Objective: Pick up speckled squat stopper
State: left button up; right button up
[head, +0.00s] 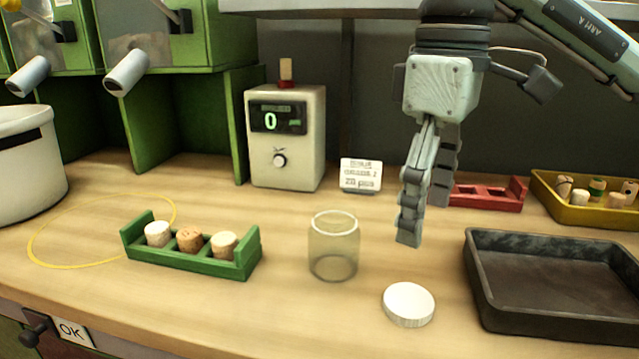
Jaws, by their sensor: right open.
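A green rack (190,254) stands on the table at left and holds three short stoppers in a row. The middle stopper (190,239) is browner and looks speckled. The left stopper (158,233) and the right stopper (224,244) are paler. My right gripper (424,222) is open and empty, pointing down above the table, well to the right of the rack. It hangs between the glass jar and the dark tray. My left gripper is out of view.
An open glass jar (333,247) and a white lid (408,304) stand between rack and dark tray (560,325). A yellow tray (565,203) of several stoppers and a red rack (487,204) sit back right. A counter box (287,140) stands behind.

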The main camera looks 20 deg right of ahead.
aim_at(222, 244)
jog(key=k, duration=1.5)
